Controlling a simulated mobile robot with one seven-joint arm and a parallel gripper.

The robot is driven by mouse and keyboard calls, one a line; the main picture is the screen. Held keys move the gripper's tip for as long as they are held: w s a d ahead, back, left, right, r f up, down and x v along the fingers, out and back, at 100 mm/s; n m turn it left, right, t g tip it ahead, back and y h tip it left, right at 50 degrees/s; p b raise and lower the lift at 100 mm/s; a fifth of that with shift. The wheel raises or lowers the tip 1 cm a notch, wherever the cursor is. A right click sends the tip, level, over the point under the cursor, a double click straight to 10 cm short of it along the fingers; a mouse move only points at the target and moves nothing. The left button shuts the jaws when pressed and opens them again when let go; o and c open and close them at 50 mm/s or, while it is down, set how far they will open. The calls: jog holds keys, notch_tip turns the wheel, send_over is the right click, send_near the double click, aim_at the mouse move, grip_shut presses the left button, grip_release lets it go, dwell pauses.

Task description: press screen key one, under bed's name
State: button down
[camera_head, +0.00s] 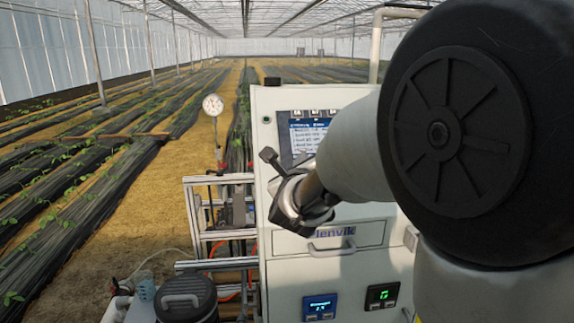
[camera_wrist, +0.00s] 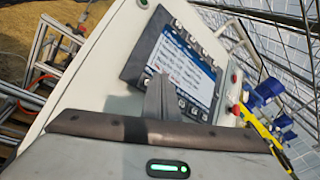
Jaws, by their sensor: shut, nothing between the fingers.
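The control screen (camera_head: 307,136) is set in the upper front of a white cabinet and is partly covered by my arm in the head view. In the wrist view the lit screen (camera_wrist: 182,66) shows several text lines under a blue header, too small to read. Keys run along its upper edge (camera_wrist: 196,40) and its lower edge (camera_wrist: 191,108); which one is key one I cannot tell. My gripper (camera_wrist: 160,96) is shut and empty, its fingertips in front of the screen's lower left part. Whether they touch the panel I cannot tell. In the head view my gripper (camera_head: 268,155) is left of the screen.
The white cabinet (camera_head: 290,270) has a drawer (camera_head: 335,238), a small blue display (camera_head: 319,307) and a green one (camera_head: 382,296). A pressure gauge (camera_head: 213,106) and metal frame stand left. A red button (camera_wrist: 235,110) and blue valves (camera_wrist: 268,90) lie right of the screen.

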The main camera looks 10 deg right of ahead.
jog(key=shift+w+f+b, duration=0.5)
jog(key=shift+f+b, duration=0.1)
jog(key=shift+b, duration=0.75)
dwell(0.5)
dwell(0.3)
jog(key=shift+s+r, duration=0.5)
jog(key=shift+r, duration=0.1)
jog(key=s+r, duration=0.1)
jog(key=r, duration=0.1)
jog(key=s+r+p, duration=0.1)
jog(key=s, duration=0.1)
jog(key=shift+s+r, duration=0.2)
jog(key=shift+r, duration=0.15)
dwell(0.4)
